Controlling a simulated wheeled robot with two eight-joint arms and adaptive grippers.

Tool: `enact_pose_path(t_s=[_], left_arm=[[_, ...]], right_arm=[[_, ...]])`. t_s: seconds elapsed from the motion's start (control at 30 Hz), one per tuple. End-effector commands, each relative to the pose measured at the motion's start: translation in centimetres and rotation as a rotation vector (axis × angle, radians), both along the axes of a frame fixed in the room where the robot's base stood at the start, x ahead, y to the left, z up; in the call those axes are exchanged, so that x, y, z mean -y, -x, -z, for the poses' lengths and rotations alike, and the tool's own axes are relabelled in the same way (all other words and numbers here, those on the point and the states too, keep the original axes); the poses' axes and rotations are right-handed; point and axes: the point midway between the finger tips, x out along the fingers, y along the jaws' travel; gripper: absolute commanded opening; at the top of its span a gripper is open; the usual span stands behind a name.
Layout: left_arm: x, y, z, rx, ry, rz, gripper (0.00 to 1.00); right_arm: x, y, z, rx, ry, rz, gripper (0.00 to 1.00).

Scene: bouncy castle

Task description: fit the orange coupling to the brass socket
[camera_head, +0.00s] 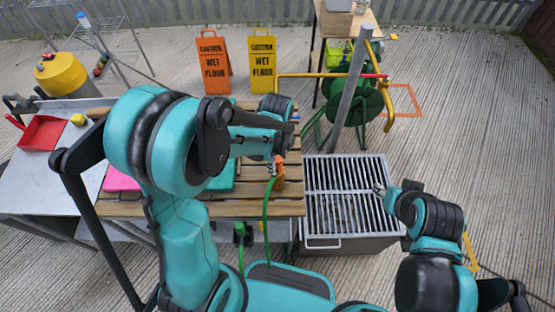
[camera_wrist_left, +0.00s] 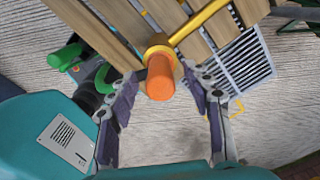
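The orange coupling (camera_wrist_left: 160,80) shows in the left wrist view between my left gripper's spread fingers (camera_wrist_left: 160,80), with a gap on either side. The brass socket (camera_wrist_left: 157,50) shows as a ring right behind its upper end; I cannot tell how far the two are engaged. In the head view the orange coupling (camera_head: 280,172) is at the slatted table's right part, beside my left gripper (camera_head: 271,167), which is small and partly hidden there. My right gripper (camera_head: 379,189) is over the grill's right side, its fingers too small to read.
The slatted wooden table (camera_head: 240,208) carries pink and teal items. A barred metal grill (camera_head: 345,170) stands right of it. A green hose (camera_head: 267,215) hangs at the table's front. A leaning grey post (camera_head: 352,90) and a green reel (camera_head: 365,95) stand behind the grill.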

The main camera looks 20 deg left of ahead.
Motion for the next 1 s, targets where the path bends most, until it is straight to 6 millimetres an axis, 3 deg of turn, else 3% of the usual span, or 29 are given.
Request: enact_pose_path(t_s=[0.23, 0.7, 1.0], left_arm=[[0.0, 0.0, -1.6, 0.0, 0.0, 0.0, 0.5], [0.0, 0.0, -10.7, 0.0, 0.0, 0.0, 0.5], [0.0, 0.1, -12.0, 0.002, 0.0, -0.006, 0.5]], right_arm=[[0.0, 0.0, 0.0, 0.0, 0.0, 0.0, 0.4], [0.0, 0.0, 0.0, 0.0, 0.0, 0.0, 0.4], [0.0, 0.0, 0.0, 0.0, 0.0, 0.0, 0.4]])
